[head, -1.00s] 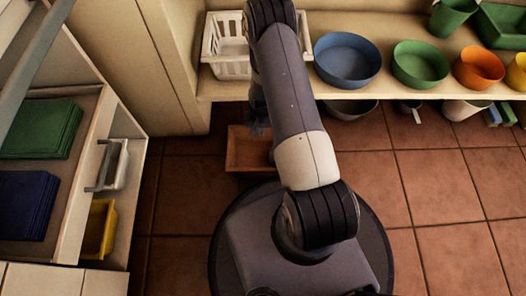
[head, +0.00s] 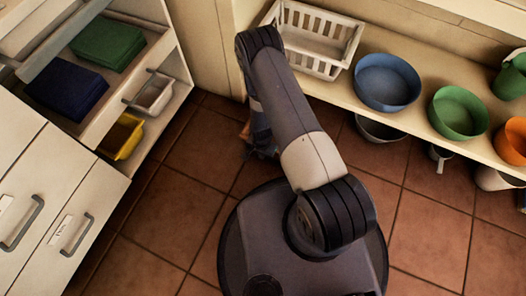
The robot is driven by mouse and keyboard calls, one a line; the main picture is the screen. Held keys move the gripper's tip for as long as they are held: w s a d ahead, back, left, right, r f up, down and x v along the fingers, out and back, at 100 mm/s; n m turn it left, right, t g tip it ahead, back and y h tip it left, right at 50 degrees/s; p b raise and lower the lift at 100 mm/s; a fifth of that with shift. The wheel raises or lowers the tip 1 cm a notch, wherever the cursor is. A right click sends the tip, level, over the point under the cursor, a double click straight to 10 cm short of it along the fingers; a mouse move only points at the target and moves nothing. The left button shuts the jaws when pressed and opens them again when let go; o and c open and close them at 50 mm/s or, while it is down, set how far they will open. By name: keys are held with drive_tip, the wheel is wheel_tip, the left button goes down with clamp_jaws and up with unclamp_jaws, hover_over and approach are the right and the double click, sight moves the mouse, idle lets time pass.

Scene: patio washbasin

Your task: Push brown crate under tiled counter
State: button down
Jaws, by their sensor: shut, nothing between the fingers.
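Only a small orange-brown sliver of the brown crate (head: 245,131) shows, just left of my lower arm; the rest is hidden behind my arm. My gripper (head: 262,152) points down near the floor, close beside that sliver. It is shut, small and dark in this view, and I cannot tell whether it touches the crate. No tiled counter top can be made out.
The shelf holds a white basket (head: 318,38), a blue bowl (head: 387,82), a green bowl (head: 458,112) and an orange bowl. Pots, including a grey one (head: 380,129), stand below it. A white cabinet (head: 52,190) with a yellow bin (head: 121,137) is at left. Floor tiles (head: 165,215) between are clear.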

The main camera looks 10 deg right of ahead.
drive_tip(key=w+d+f+b, duration=0.2)
drive_tip(key=w+f, duration=0.1)
drive_tip(key=f, duration=0.2)
drive_tip(key=shift+d+f, duration=0.2)
drive_tip(key=shift+d, duration=0.05)
drive_tip(key=shift+w, duration=0.15)
